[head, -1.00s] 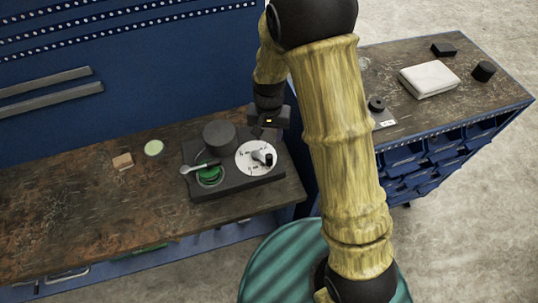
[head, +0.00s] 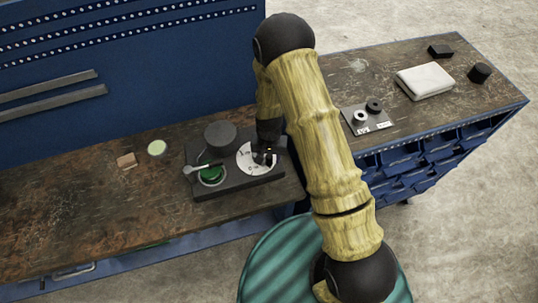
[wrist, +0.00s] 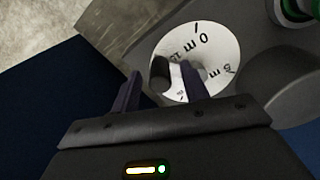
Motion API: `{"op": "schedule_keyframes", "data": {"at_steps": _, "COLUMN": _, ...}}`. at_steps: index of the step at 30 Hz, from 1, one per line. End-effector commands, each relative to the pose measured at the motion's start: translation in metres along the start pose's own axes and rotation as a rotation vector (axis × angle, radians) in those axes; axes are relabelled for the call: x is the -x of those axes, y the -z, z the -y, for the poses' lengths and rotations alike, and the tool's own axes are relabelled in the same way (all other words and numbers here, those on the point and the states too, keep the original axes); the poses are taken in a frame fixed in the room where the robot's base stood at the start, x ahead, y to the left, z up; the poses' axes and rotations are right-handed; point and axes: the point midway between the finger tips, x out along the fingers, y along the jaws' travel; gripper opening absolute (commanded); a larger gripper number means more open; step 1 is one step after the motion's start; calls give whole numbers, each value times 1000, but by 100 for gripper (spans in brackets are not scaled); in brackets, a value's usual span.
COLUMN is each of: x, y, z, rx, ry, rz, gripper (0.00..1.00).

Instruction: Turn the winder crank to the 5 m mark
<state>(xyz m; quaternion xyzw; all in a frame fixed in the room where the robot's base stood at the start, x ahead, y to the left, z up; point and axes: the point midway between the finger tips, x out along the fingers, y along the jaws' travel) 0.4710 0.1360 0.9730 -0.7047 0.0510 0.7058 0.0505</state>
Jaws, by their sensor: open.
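The winder (head: 235,185) is a dark block on the left bench. Its white dial (head: 247,165) carries black marks. In the wrist view the dial (wrist: 218,46) reads "0 m" near its top edge; other marks are partly covered or too small to read surely. The black crank knob (wrist: 160,72) stands on the dial, on the side nearer my gripper. My gripper (wrist: 161,70) is open, with one finger on each side of the knob as seen; contact cannot be told. In the head view my gripper (head: 264,158) is over the dial and hides the crank.
A green spool (head: 211,175) with a grey lever (head: 193,169) and a dark cylinder (head: 220,135) sit on the winder. A tan block (head: 126,161) and a pale green disc (head: 157,148) lie left.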

Motion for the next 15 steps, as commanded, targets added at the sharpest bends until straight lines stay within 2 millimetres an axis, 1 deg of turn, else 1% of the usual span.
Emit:
{"op": "schedule_keyframes", "data": {"at_steps": 4, "x": -4, "y": 0, "z": 0, "rx": 0, "ry": 1, "rz": -1, "gripper": 45}}
{"op": "schedule_keyframes", "data": {"at_steps": 10, "x": -4, "y": 0, "z": 0, "rx": 0, "ry": 1, "rz": -2, "gripper": 45}}
{"op": "schedule_keyframes", "data": {"at_steps": 11, "x": -4, "y": 0, "z": 0, "rx": 0, "ry": 1, "rz": -2, "gripper": 41}}
{"op": "schedule_keyframes", "data": {"at_steps": 15, "x": -4, "y": 0, "z": 0, "rx": 1, "ry": 1, "rz": -1, "gripper": 14}}
